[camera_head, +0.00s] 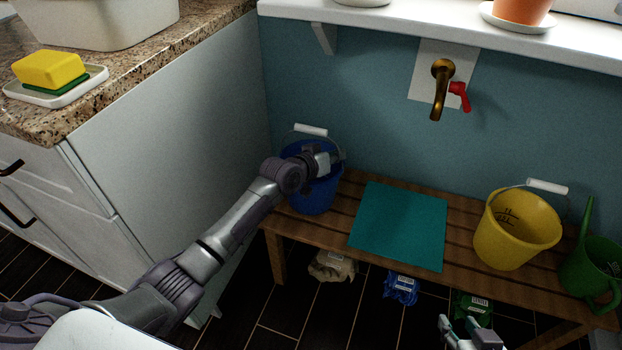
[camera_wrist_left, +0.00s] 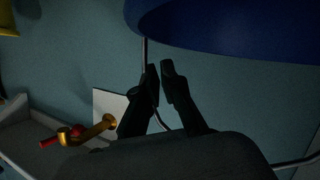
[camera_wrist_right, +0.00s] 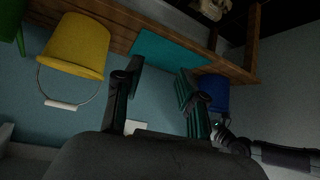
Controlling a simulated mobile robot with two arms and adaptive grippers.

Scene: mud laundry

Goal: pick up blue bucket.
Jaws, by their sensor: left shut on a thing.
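The blue bucket (camera_head: 312,195) stands upright at the left end of the wooden bench, its wire handle with a white grip raised at the back. My left gripper (camera_head: 334,158) reaches over it. In the left wrist view, the fingers (camera_wrist_left: 160,72) are close together beside the blue bucket (camera_wrist_left: 235,28), with the handle wire running next to them. They are shut on the bucket, but the exact contact is hard to see. My right gripper (camera_head: 462,326) is in front of the bench, low down. In the right wrist view its fingers (camera_wrist_right: 160,85) are apart and empty.
The bench (camera_head: 335,225) also carries a teal mat (camera_head: 400,225), a yellow bucket (camera_head: 512,230) and a green watering can (camera_head: 592,268). A brass tap (camera_head: 440,88) juts from the wall above. A counter cabinet (camera_head: 180,150) stands close on the left. Several bags lie under the bench.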

